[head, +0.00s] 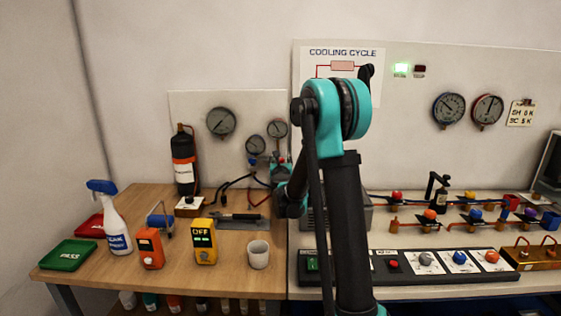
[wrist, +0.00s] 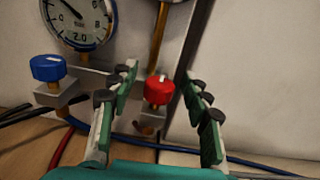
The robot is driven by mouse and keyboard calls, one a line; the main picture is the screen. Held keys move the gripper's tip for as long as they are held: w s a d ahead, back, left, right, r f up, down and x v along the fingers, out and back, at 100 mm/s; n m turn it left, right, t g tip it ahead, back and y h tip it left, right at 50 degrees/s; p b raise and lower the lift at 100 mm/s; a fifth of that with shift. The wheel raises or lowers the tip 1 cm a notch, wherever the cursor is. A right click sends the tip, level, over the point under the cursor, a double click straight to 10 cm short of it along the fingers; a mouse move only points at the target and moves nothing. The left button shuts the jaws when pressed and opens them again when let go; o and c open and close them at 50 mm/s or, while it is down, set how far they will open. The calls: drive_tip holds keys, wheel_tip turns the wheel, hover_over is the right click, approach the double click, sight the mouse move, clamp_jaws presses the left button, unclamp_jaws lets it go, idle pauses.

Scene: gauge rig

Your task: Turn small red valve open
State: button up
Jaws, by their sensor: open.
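The small red valve (wrist: 158,90) shows in the wrist view as a red knob on a brass fitting, below a brass stem. My gripper (wrist: 160,85) is open, with its green-padded fingers left and right of the red knob and a gap on each side. I cannot tell how deep the knob sits between the fingers. In the head view, a bit of the red knob (head: 281,160) shows beneath the right small gauge, and my gripper (head: 280,172) is in front of the gauge panel, partly hidden by my arm.
A blue knob (wrist: 48,68) and a gauge (wrist: 80,20) are left of my gripper. Blue and red hoses run below. On the wooden table (head: 120,200) stand a white cup (head: 258,255), a yellow meter (head: 204,240) and a spray bottle (head: 115,225). A bench with several valves is at right.

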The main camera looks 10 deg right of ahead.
drive_tip(key=shift+c, duration=0.4)
clamp_jaws()
drive_tip(key=shift+d+n+y, duration=0.1)
drive_tip(key=shift+n+y, duration=0.3)
drive_tip(key=shift+y, duration=0.2)
drive_tip(key=shift+n+y, duration=0.3)
drive_tip(key=shift+y, duration=0.2)
drive_tip(key=shift+o, duration=0.4)
unclamp_jaws()
drive_tip(key=shift+s, duration=0.15)
